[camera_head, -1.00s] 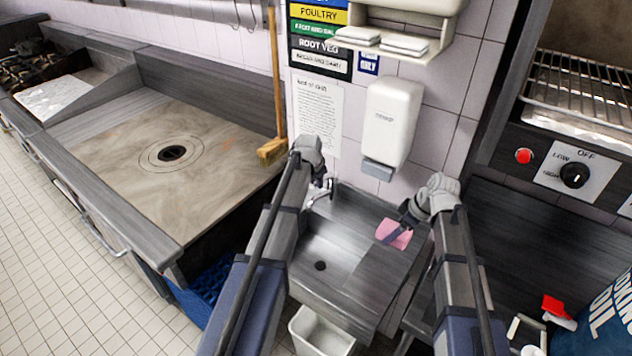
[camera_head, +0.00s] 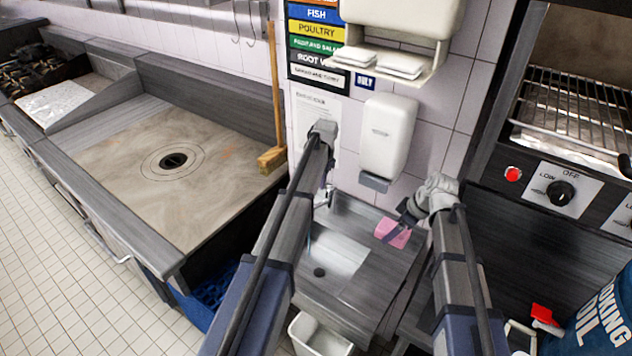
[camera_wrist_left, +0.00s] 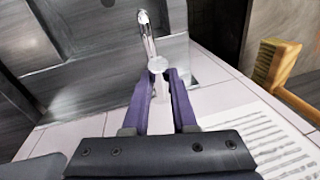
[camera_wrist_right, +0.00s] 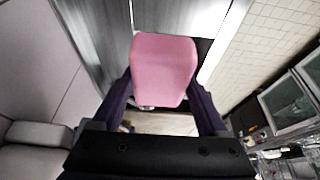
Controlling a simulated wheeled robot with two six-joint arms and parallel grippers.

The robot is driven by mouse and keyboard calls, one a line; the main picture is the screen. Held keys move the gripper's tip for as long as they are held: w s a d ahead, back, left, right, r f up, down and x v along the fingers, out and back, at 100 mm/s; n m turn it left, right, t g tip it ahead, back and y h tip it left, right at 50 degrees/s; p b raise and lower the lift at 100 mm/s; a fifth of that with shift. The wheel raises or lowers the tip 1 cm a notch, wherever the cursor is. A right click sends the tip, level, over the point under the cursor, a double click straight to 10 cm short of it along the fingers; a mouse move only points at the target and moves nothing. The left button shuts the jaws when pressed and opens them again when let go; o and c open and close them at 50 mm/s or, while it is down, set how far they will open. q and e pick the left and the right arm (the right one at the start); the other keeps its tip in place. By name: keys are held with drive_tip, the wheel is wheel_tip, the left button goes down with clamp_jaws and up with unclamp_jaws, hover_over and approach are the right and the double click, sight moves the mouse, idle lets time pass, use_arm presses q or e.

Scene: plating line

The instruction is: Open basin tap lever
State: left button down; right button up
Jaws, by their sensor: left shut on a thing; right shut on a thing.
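The basin tap (camera_head: 324,196) stands at the back left of the steel hand basin (camera_head: 345,222). In the left wrist view its chrome spout (camera_wrist_left: 147,32) rises beyond my left gripper (camera_wrist_left: 160,76). The left fingers are closed around the tap's pale lever (camera_wrist_left: 158,64); only its round end shows clearly. In the head view my left arm hides the grip. A thin bluish streak (camera_head: 308,240) drops into the basin below the tap. My right gripper (camera_head: 408,214) is shut on a pink sponge-like block (camera_head: 393,233), also seen in the right wrist view (camera_wrist_right: 163,68), above the basin's right side.
A white soap dispenser (camera_head: 388,137) hangs on the wall behind the basin. A white bin (camera_head: 320,335) stands under the basin. An oven (camera_head: 560,150) is at the right.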

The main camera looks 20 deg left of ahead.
use_arm(q)
drive_tip(key=shift+w+r, duration=0.2)
use_arm(e)
drive_tip(key=shift+r, duration=0.2)
use_arm(q)
drive_tip(key=c, duration=0.7)
unclamp_jaws()
use_arm(e)
drive_tip(key=shift+r, duration=0.1)
use_arm(q)
drive_tip(key=r+p, duration=0.4)
drive_tip(key=d+r+p, duration=0.1)
drive_tip(key=r+p, duration=0.3)
drive_tip(key=s+r+p, duration=0.1)
drive_tip(key=r+p, duration=0.2)
drive_tip(key=p, duration=0.1)
drive_tip(key=shift+s+d+r, duration=0.1)
drive_tip(key=shift+d+r, duration=0.3)
use_arm(e)
wheel_tip(320, 180, up, 12)
drive_tip(key=shift+f, duration=0.2)
